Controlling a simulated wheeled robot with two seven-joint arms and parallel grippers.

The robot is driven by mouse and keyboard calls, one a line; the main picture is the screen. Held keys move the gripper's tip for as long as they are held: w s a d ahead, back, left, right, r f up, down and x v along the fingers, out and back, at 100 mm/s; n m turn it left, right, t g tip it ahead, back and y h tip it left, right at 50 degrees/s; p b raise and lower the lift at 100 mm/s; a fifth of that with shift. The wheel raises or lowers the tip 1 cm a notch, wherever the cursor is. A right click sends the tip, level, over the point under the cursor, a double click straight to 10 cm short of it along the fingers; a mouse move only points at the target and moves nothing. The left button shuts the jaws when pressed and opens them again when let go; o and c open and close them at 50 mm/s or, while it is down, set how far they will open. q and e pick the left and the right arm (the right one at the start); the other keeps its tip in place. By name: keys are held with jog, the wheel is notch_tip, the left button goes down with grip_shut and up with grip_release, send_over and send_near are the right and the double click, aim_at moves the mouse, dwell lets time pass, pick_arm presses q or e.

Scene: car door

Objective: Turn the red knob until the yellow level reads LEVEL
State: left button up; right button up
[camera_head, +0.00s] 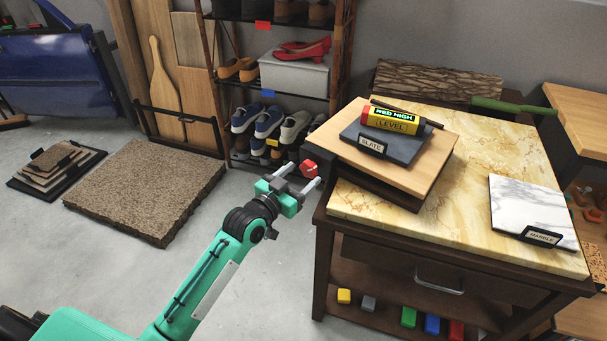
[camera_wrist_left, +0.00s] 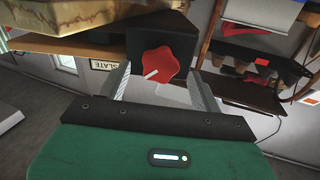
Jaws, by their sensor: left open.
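The red knob (camera_head: 308,168) sits on the dark box at the left side of a tilting wooden board (camera_head: 440,150). It also shows in the left wrist view (camera_wrist_left: 165,62), scalloped, with a white pointer mark towards lower left. The yellow level (camera_head: 393,123) lies on the slate slab, its red end at left. Its display reads RED HIGH, and a LEVEL label is on its front. My left gripper (camera_head: 299,176) is open; in the wrist view its fingers (camera_wrist_left: 158,82) lie either side of the knob, with no contact visible. My right gripper is not in view.
The slate slab (camera_head: 385,148) rests on the board. The yellow marble-topped table (camera_head: 465,215) holds the board and a white marble slab (camera_head: 530,205) at right. A shoe rack (camera_head: 270,95) stands behind my left gripper. The floor left of the table is open.

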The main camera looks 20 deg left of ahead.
pick_arm(q)
jog(key=shift+w+d, duration=0.15)
jog(key=shift+w, duration=0.35)
jog(key=shift+w+d, duration=0.15)
jog(key=shift+w, duration=0.2)
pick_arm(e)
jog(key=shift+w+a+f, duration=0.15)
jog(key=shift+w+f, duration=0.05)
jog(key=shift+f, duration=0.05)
pick_arm(q)
jog(key=c, duration=1)
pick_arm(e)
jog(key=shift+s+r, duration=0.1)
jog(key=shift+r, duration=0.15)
